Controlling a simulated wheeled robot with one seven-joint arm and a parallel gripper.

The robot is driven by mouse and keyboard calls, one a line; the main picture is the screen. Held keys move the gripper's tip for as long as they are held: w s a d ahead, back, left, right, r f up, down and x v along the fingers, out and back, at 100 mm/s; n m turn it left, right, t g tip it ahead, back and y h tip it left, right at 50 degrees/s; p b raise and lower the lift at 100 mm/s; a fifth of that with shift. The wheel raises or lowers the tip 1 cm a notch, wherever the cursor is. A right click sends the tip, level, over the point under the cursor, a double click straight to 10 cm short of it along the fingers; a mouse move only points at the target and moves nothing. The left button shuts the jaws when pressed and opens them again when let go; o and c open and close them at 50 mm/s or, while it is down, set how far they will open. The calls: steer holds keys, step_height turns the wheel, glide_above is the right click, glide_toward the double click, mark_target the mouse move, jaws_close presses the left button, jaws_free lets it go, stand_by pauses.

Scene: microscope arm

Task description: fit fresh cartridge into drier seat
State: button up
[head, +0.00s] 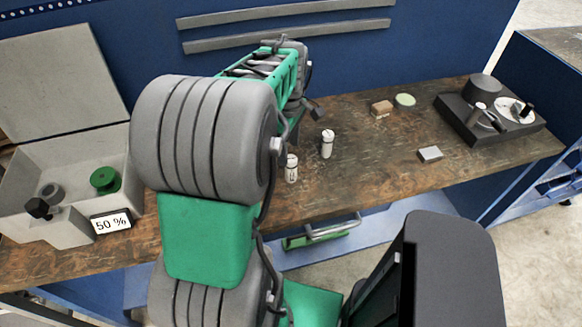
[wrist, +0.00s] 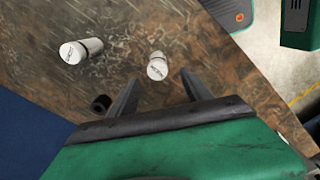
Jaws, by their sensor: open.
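Two white cartridges stand on the brown bench in the head view, a farther one (head: 327,143) and a nearer one (head: 291,167). Both show in the wrist view, one on the left (wrist: 80,51) and one in the middle (wrist: 157,66). Each has small dark lettering that I cannot read, so I cannot tell which is fresh. My gripper (wrist: 160,77) is open and empty, its fingertips on either side of the middle cartridge in the picture; contact is not visible. An open grey box (head: 75,229), perhaps the drier, holds a grey ring (head: 52,192) and a green round part (head: 104,180).
A "50 %" sign (head: 111,222) is at the box's front. To the right are a brown block (head: 382,108), a pale green disc (head: 404,100), a small grey block (head: 430,154) and a dark device (head: 483,88). A small dark cylinder (wrist: 101,103) is near the left finger.

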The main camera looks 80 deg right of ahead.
mark_target(291, 159)
steer(key=f, duration=0.2)
steer(key=f+p, duration=0.1)
steer(key=f, duration=0.4)
steer(key=shift+s+d+f+p, duration=0.1)
steer(key=shift+s+f+p, duration=0.2)
steer(key=shift+f, duration=0.1)
jaws_close()
